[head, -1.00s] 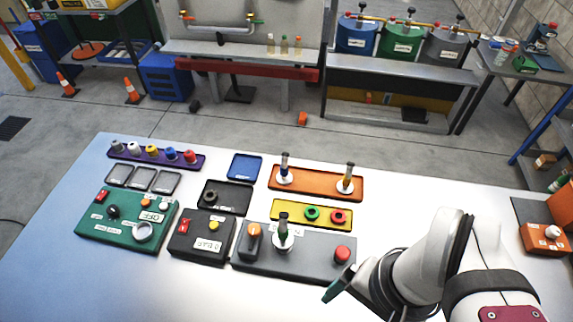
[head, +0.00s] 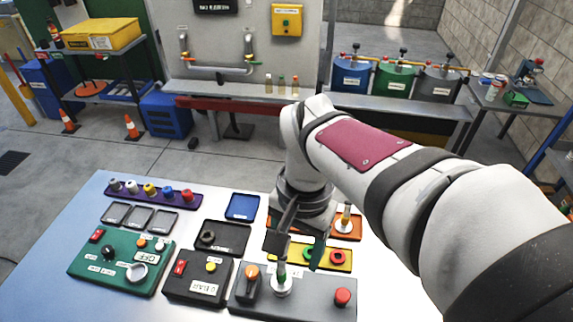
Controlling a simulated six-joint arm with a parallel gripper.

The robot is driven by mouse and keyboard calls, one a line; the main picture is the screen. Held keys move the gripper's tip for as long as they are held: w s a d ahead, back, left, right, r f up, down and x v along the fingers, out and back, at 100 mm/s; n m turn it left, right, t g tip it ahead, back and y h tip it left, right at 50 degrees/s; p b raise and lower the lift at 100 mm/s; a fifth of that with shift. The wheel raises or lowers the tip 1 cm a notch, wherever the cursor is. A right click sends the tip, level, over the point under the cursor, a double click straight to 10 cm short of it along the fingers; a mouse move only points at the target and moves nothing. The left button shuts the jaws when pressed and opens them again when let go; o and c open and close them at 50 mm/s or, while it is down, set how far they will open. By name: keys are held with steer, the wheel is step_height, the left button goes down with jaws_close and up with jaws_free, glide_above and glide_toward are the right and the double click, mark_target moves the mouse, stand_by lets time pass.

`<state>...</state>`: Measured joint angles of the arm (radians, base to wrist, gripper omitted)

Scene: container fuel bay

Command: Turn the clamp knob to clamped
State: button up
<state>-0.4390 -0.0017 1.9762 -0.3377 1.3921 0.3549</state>
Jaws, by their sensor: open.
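A grey control box (head: 315,298) stands at the front of the table. It carries a knob with an orange cap (head: 252,283) on its left, a vial upright in a white-based holder (head: 281,285) in the middle and a red button (head: 343,296) on its right. The orange-capped knob looks like the clamp knob, but its label is too small to read. My gripper (head: 299,250) is open, pointing down above the back of the grey box, behind and right of the knob. I cannot tell whether its left finger touches the vial. My arm hides part of the orange tray.
A black box (head: 190,292) and a green box (head: 85,268) with knobs stand left of the grey box.

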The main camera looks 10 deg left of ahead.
glide_above(252, 271)
step_height(252, 271, down, 2)
steer(key=shift+n, duration=0.4)
step_height(252, 271, down, 15)
steer(key=shift+f, duration=0.2)
jaws_close()
